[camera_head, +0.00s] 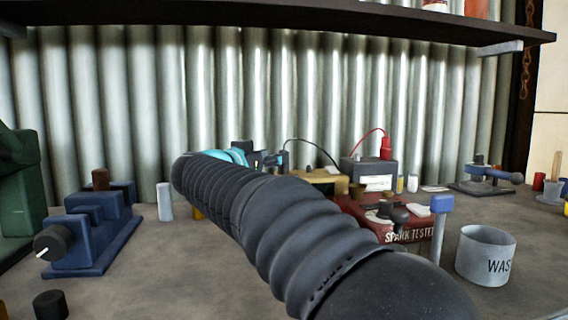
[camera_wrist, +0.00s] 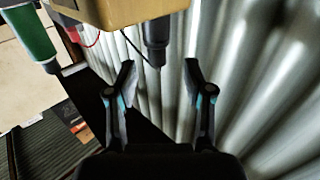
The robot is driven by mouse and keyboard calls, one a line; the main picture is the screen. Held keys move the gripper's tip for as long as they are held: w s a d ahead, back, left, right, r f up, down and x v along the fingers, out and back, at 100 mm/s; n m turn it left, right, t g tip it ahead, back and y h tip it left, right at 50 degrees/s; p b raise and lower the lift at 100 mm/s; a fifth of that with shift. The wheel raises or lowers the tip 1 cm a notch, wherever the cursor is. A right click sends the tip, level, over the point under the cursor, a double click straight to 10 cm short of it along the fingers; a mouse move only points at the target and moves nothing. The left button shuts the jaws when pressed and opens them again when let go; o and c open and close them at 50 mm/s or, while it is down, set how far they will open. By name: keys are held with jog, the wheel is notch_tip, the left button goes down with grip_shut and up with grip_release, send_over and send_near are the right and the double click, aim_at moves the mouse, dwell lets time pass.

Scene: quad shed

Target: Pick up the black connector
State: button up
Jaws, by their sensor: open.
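A dark connector-like piece (camera_wrist: 155,32) with a thin tip juts from a tan block (camera_wrist: 110,10) at the top of the wrist view; I take it for the black connector. My gripper (camera_wrist: 160,70) is open and empty, its two black fingers apart. The dark piece lies ahead of the gap between the fingertips, its thin tip close to them. In the head view my gripper (camera_head: 262,158) is small, beside the tan block (camera_head: 322,181). My dark ribbed arm hides part of the bench, and I cannot pick out the connector clearly there.
A black box (camera_head: 368,171) with red and black leads stands behind a red spark tester (camera_head: 410,232). A grey waste tin (camera_head: 484,256) is at right, a blue vise-like fixture (camera_head: 92,232) at left. Corrugated metal wall (camera_head: 120,100) backs the bench; a shelf (camera_head: 290,17) hangs above.

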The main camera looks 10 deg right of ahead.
jog(key=x, duration=0.5)
jog(key=shift+s+d+r, duration=0.1)
jog(key=shift+s+r, duration=0.05)
grip_shut()
